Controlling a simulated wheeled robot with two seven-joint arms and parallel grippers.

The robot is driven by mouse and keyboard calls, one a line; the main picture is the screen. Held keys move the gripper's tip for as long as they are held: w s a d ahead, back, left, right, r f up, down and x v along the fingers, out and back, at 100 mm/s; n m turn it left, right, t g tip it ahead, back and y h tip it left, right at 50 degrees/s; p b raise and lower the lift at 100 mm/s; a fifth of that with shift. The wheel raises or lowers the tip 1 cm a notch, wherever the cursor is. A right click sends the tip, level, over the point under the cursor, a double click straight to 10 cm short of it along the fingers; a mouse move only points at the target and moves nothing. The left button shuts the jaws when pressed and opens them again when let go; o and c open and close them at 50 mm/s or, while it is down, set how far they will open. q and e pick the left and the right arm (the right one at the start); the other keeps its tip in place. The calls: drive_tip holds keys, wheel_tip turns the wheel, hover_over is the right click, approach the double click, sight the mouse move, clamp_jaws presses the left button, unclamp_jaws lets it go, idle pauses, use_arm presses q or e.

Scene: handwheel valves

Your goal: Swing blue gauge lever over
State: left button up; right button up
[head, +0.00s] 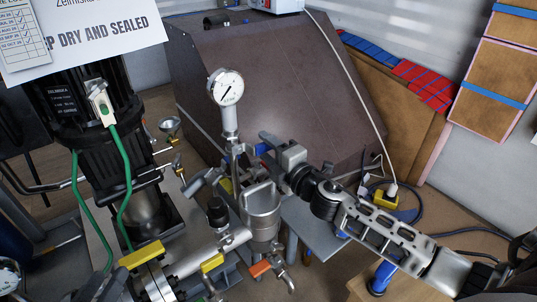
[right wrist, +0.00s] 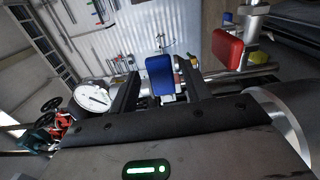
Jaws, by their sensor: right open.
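The blue gauge lever (head: 262,149) is a small blue handle below and right of the round white pressure gauge (head: 227,87), mostly hidden behind my right gripper in the head view. My right gripper (head: 266,146) reaches in from the right with its fingers at the lever. In the right wrist view the blue lever (right wrist: 159,75) stands between the two black fingers of the open gripper (right wrist: 160,70), with gaps on both sides. The gauge (right wrist: 94,97) is left of the fingers there. I do not make out my left gripper in the head view.
A red lever (right wrist: 227,48) is right of the fingers in the wrist view. Yellow handles (head: 140,253) and an orange handle (head: 260,268) sit on pipes below. A metal vessel (head: 262,210) stands under the gripper. A large brown housing (head: 265,80) is behind.

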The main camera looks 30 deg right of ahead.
drive_tip(key=shift+s+d+f, duration=0.1)
drive_tip(key=shift+s+d, duration=0.1)
drive_tip(key=shift+s, duration=1.1)
drive_tip(key=shift+s+d, duration=0.15)
drive_tip(key=shift+s, duration=1.1)
use_arm(q)
drive_tip(key=shift+f, duration=0.2)
use_arm(e)
drive_tip(key=shift+s, duration=0.45)
use_arm(q)
drive_tip(key=s+d+r+n+t+h, duration=0.1)
drive_tip(key=s+d+r, duration=0.3)
drive_tip(key=r, duration=0.3)
drive_tip(key=shift+s+r, duration=0.2)
drive_tip(key=shift+s, duration=0.25)
use_arm(e)
drive_tip(key=s+d, duration=0.2)
drive_tip(key=s, duration=1.3)
drive_tip(key=shift+s+d, duration=0.2)
drive_tip(key=shift+s, duration=0.2)
drive_tip(key=shift+r, duration=0.2)
